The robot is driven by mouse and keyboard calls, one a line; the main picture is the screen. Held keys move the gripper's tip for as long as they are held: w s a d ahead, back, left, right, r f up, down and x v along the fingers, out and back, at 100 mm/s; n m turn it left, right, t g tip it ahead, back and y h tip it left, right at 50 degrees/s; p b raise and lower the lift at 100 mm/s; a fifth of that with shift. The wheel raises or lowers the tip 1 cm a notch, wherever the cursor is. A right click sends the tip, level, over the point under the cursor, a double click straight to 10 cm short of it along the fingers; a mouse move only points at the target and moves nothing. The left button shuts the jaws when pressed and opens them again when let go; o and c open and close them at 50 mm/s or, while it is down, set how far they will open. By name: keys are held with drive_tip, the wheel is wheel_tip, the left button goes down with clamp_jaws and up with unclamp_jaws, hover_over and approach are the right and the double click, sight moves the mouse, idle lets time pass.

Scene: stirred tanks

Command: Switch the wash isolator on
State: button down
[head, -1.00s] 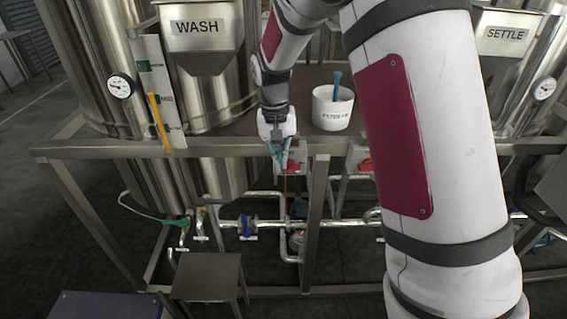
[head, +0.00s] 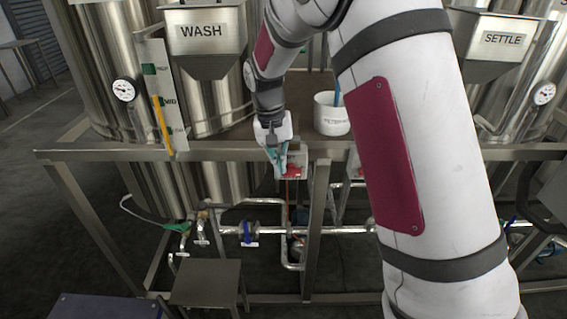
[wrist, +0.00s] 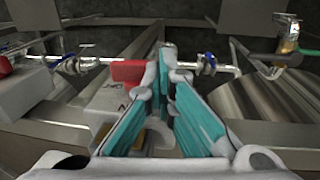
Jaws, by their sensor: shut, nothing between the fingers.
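The wash isolator (head: 296,172) is a small pale box with a red handle, mounted at the front rail of the frame below and right of the WASH tank. In the wrist view its pale box (wrist: 108,100) and red handle (wrist: 128,70) show just left of my fingers. My gripper (head: 279,174) has teal finger pads and points down at the isolator's left side, partly covering it. In the wrist view my gripper (wrist: 164,62) is shut with nothing held, its tips close beside the handle. I cannot tell whether they touch. The handle's exact setting is unclear.
A second isolator (head: 355,166) with red on it is partly hidden behind my arm. A white tub (head: 331,118) stands on the frame's top. Pipes with a blue-handled valve (head: 248,232) run below. A small metal stool (head: 207,283) stands in front.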

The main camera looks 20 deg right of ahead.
sight(276, 178)
drive_tip(key=shift+a+f, duration=0.35)
drive_tip(key=shift+f, duration=0.05)
drive_tip(key=shift+w+a+f+g+h+b, duration=0.1)
drive_tip(key=shift+f+g+h+b, duration=0.45)
drive_tip(key=shift+f+h, duration=0.7)
drive_tip(key=shift+w+a+f+g+h+b, duration=0.1)
drive_tip(key=shift+f+g+h+b, duration=0.5)
drive_tip(key=shift+h, duration=1.05)
drive_tip(key=shift+f, duration=0.2)
drive_tip(key=shift+s+d, duration=0.1)
drive_tip(key=shift+d, duration=0.05)
